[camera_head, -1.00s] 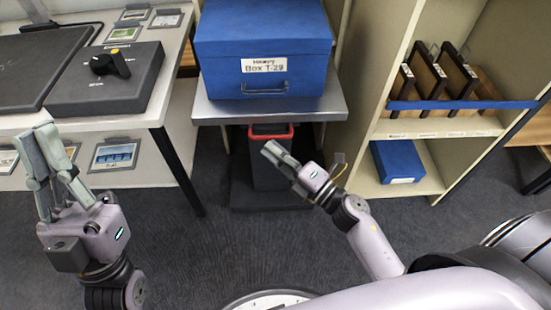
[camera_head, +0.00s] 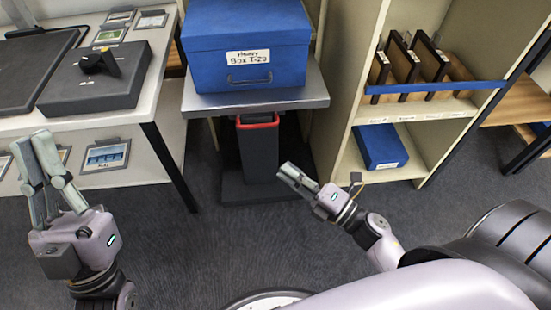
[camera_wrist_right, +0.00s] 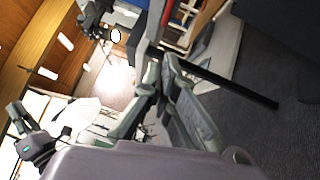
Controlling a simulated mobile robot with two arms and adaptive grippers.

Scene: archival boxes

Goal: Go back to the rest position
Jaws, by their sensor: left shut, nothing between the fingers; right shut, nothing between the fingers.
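My left gripper (camera_head: 45,150) is at the left in the head view, in front of the white table, its fingers pointing up. It is shut with nothing in it.
A blue box labelled T-29 (camera_head: 270,70) sits on a grey metal stand (camera_head: 225,103). A beige shelf (camera_head: 340,110) at the right holds upright folders and a smaller blue box (camera_head: 380,147). The white table (camera_head: 155,85) bears a dark control box (camera_head: 100,90). The carpet (camera_head: 190,240) between my arms is clear.

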